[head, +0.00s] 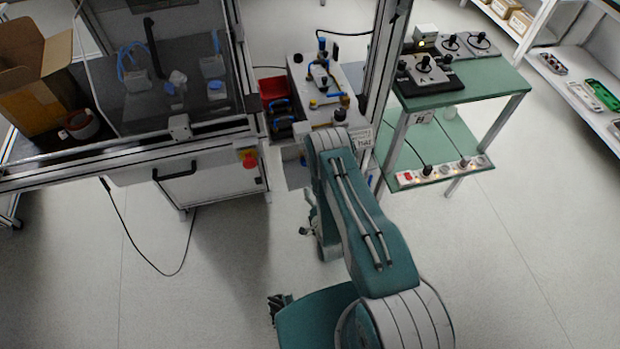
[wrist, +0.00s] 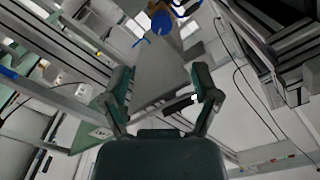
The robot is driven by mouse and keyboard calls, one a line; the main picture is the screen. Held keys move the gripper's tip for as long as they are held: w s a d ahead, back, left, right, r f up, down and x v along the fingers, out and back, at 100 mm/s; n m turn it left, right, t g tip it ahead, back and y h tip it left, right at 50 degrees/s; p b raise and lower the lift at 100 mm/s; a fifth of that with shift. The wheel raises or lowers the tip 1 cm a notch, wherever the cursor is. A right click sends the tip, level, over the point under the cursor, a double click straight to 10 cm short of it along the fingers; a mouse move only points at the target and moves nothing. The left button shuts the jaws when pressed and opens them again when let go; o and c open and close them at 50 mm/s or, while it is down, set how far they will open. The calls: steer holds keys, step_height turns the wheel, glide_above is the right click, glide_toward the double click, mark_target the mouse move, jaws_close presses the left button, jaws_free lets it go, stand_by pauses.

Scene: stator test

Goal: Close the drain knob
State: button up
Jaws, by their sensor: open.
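I cannot pick out the drain knob for certain in either view. In the head view, a white bench unit (head: 325,112) with blue-handled fittings (head: 322,63) stands behind my arm. In the wrist view, my gripper (wrist: 160,76) is open and empty, with its two dark green fingers wide apart. A blue round part (wrist: 162,21) shows beyond the fingertips, at the top of the wrist view. A short black bar (wrist: 180,104) shows between the fingers, near the right one. My arm hides the lower part of the bench unit in the head view.
A glass-fronted cabinet with a red button (head: 249,160) stands at left, its cable on the floor. A green two-level table (head: 470,87) carrying joystick boxes stands at right. Metal posts (head: 381,70) border the bench unit. Open floor (head: 500,250) lies at lower right.

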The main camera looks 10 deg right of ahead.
steer(key=w+n, duration=0.6)
steer(key=w, duration=0.5)
steer(key=shift+w+n, duration=0.15)
steer(key=shift+n, duration=0.25)
jaws_close()
